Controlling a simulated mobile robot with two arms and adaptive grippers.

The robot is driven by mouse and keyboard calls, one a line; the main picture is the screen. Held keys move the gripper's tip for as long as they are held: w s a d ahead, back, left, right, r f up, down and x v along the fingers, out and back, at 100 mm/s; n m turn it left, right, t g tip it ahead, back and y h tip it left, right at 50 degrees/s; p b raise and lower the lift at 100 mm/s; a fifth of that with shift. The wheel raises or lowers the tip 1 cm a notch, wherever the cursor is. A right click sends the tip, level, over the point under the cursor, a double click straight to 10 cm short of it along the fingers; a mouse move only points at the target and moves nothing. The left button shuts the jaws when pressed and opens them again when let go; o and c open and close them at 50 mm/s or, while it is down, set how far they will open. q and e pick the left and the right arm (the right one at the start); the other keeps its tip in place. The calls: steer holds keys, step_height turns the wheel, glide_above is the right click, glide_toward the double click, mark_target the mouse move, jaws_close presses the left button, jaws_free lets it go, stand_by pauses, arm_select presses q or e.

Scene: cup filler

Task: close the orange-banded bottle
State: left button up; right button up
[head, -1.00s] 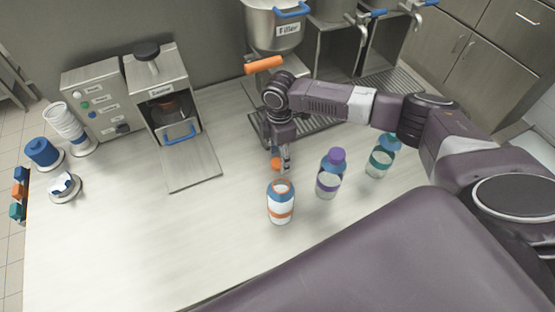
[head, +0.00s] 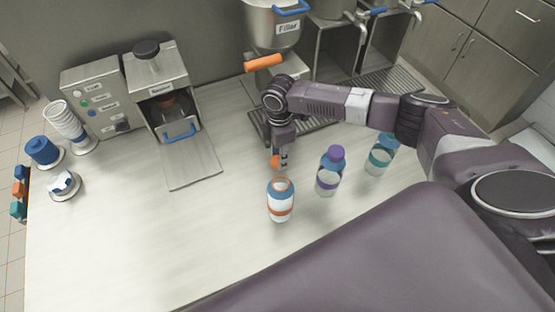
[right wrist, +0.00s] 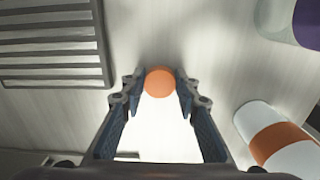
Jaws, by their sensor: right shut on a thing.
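The orange-banded bottle (head: 281,211) stands upright on the counter, white with a blue shoulder. Its top shows an orange rim and no cap on it. It also shows at the lower right of the right wrist view (right wrist: 283,143). My right gripper (head: 283,163) is just behind the bottle in the head view, pointing down. It is shut on an orange cap (head: 275,161), which sits between the fingertips in the right wrist view (right wrist: 160,82). The cap is apart from the bottle; its height above the counter is hard to tell. My left gripper is not in view.
A purple-capped bottle (head: 329,178) and a teal-banded bottle (head: 380,160) stand to the right. A slotted drip tray (head: 325,119) lies behind under the filler (head: 275,25). A machine with an open front (head: 157,75) stands left. The front left counter is clear.

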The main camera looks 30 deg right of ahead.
step_height(320, 180, up, 10)
steer(key=b, duration=0.2)
stand_by(0.3)
